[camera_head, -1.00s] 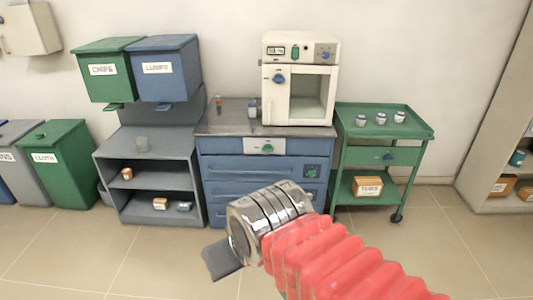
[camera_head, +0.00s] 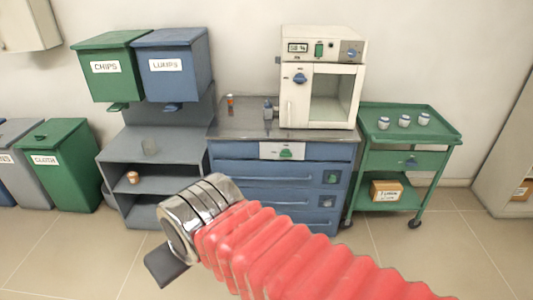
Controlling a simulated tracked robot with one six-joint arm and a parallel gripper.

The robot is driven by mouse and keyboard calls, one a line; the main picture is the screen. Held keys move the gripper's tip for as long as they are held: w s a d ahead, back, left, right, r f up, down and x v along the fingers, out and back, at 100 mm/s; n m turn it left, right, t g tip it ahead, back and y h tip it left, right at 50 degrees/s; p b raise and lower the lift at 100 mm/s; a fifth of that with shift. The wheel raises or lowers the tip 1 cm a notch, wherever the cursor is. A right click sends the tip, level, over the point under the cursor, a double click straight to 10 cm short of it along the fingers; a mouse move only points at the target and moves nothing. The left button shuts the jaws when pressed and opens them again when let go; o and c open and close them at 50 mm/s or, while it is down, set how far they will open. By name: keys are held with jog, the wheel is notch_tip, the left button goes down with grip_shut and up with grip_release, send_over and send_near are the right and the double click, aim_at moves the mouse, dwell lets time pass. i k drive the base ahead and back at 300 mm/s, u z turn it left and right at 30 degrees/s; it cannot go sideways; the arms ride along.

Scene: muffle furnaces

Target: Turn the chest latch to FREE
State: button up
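The blue drawer chest (camera_head: 240,168) stands at the back wall under a grey top. A white plate with a green latch knob (camera_head: 286,153) sits on its top front edge. The lettering on the plate is too small to read, so I cannot tell the latch's setting. My gripper (camera_head: 165,265) is low in front of the grey shelf, left of the chest and apart from it. Only a dark flat part shows beyond the metal collar, and I cannot tell whether it is open or shut.
A white furnace (camera_head: 296,100) with a blue door knob stands on the chest. A green cart (camera_head: 435,160) with several small jars is to the right. A grey shelf (camera_head: 150,187) and CHIPS (camera_head: 104,88) and LUMPS (camera_head: 186,85) bins are to the left. Floor in front is clear.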

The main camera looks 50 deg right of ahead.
aim_at(285, 152)
jog(key=u, duration=0.05)
jog(key=i, duration=0.6)
jog(key=z, duration=0.6)
jog(key=i, duration=0.7)
jog(key=z, duration=0.55)
